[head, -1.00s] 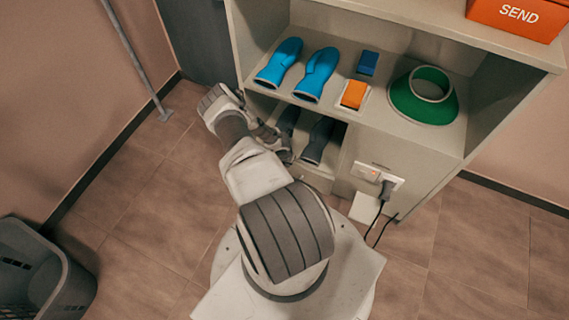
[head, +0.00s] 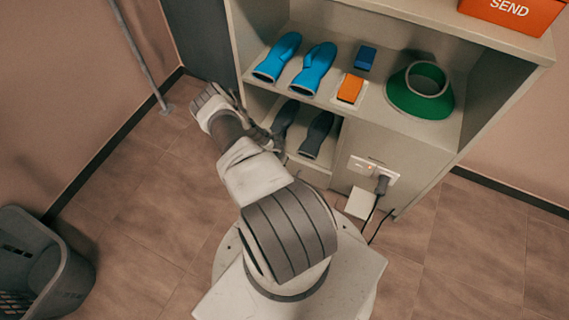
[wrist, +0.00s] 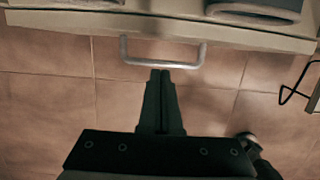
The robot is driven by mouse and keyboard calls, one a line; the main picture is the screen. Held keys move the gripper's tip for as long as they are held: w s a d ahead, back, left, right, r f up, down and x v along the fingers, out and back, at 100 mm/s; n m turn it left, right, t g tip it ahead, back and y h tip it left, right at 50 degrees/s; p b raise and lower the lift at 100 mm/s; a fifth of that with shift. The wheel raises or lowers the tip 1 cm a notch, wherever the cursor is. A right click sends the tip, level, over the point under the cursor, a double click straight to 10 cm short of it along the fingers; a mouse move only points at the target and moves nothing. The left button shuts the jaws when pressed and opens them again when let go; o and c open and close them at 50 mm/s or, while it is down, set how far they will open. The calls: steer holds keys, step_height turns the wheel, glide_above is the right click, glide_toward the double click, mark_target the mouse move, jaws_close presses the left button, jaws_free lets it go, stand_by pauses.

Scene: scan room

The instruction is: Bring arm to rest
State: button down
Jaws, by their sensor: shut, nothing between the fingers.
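My arm reaches up and left from my base in the head view, its elbow bent beside the cabinet. My gripper shows in the wrist view (wrist: 160,75), its two dark fingers together with nothing between them. The fingertips appear just below a pale bar handle (wrist: 165,64) on the front of a cabinet tray or drawer. I cannot tell whether they touch it. In the head view the fingers are mostly hidden behind my arm, near the cabinet's lower compartment.
The cabinet (head: 405,140) holds blue gloves (head: 315,68), a blue block (head: 366,58), an orange block (head: 350,88) and a green collar (head: 412,103). Dark gloves (head: 317,133) lie below. A plugged socket (head: 372,172) has a hanging cable. A grey basket (head: 70,280) stands lower left; floor between is clear.

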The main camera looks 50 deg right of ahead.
steer(key=p+v, duration=0.4)
steer(key=v, duration=0.6)
steer(key=shift+p, duration=0.3)
